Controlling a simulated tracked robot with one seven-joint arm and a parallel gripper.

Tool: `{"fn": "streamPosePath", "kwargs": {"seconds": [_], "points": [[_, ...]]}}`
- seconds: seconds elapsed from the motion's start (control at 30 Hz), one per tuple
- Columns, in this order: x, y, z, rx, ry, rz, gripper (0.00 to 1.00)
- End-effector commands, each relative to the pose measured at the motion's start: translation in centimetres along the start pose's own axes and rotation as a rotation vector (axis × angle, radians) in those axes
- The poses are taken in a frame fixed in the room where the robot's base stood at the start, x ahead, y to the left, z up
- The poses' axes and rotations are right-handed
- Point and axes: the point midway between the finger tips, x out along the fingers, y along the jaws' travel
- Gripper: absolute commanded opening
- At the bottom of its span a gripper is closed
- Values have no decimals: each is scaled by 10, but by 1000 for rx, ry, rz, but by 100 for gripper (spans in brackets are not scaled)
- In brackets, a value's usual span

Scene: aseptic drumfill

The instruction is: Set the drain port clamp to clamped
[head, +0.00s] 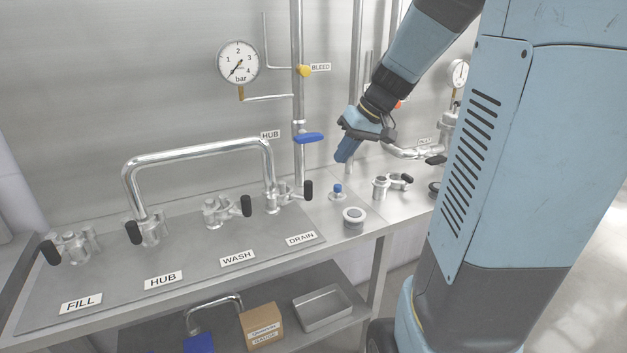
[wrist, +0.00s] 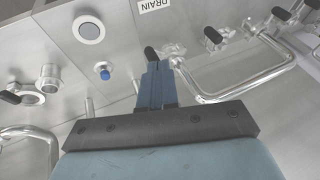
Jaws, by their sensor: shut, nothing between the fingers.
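The drain port clamp (head: 286,194) sits behind the DRAIN label (head: 301,239), around the right foot of the bent steel pipe (head: 200,149). Its black-tipped handle (head: 308,190) points up on the right side. In the wrist view the clamp (wrist: 172,49) and its black handle (wrist: 151,54) show just beyond my fingertips. My gripper (head: 343,157) is shut and empty, up and to the right of the handle, apart from it in the head view. I cannot tell from the frames whether the clamp is fully shut around the pipe joint.
The FILL (head: 74,247), HUB (head: 150,230) and WASH (head: 222,212) clamps stand to the left. A blue-capped fitting (head: 338,189) and a round port (head: 353,216) are to the right. A vertical pipe with a blue valve lever (head: 308,138) rises behind.

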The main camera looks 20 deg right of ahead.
Motion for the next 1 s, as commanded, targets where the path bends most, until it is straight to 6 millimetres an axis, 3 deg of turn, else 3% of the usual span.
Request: {"fn": "streamPosePath", "kwargs": {"seconds": [0.3, 0.5, 0.7, 1.0], "points": [[27, 66, -32, 2, 49, -84, 0], [37, 95, -43, -2, 82, -110, 0], [41, 107, -46, -4, 97, -117, 0], [41, 107, -47, -5, 97, -118, 0]]}}
